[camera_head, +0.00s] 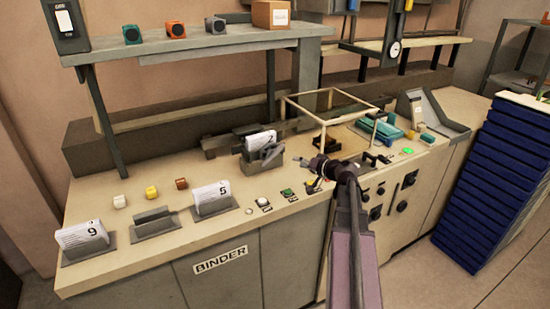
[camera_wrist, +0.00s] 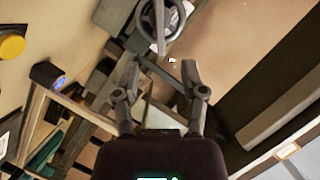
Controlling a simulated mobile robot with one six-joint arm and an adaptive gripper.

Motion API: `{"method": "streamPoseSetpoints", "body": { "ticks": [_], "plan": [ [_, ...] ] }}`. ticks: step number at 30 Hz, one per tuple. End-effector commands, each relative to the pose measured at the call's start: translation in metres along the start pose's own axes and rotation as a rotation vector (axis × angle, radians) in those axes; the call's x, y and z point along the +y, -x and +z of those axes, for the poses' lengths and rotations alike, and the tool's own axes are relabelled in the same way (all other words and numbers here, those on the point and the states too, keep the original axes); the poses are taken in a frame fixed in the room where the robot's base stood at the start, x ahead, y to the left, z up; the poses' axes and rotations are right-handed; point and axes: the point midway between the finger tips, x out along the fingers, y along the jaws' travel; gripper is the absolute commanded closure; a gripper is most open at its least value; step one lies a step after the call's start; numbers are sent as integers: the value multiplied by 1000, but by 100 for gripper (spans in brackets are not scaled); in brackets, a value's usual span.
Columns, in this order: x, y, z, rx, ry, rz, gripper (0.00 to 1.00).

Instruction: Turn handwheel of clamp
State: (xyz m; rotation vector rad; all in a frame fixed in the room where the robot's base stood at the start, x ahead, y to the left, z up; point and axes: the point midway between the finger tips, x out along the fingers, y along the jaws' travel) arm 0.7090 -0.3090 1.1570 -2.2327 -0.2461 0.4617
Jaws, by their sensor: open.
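The clamp (camera_head: 262,163) is a grey block on the bench, holding a white paper stack (camera_head: 261,140) marked 7. Its handwheel is small and partly unclear in the head view (camera_head: 272,153). In the wrist view the grey spoked handwheel (camera_wrist: 160,20) is at the top, beyond my fingertips. My gripper (camera_wrist: 160,66) is open, with its two fingers apart and nothing between them. The handwheel lies ahead of the fingers, not between them. In the head view my gripper (camera_head: 318,168) is over the bench, right of the clamp; its fingertips are hard to make out.
Paper stacks marked 5 (camera_head: 212,198) and 9 (camera_head: 82,236) stand in holders at the front left. A glass-topped frame (camera_head: 333,106) stands behind my gripper. Buttons (camera_head: 262,202) line the bench front. A shelf (camera_head: 190,45) hangs above the back. Blue crates (camera_head: 490,180) stand right.

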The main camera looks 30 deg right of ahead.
Motion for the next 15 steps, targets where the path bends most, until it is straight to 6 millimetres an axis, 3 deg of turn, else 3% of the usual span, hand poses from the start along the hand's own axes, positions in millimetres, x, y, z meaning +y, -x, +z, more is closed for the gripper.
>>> {"method": "streamPoseSetpoints", "body": {
  "ticks": [15],
  "plan": [
    [2,-65,0,-2,1,0,46]
  ]
}}
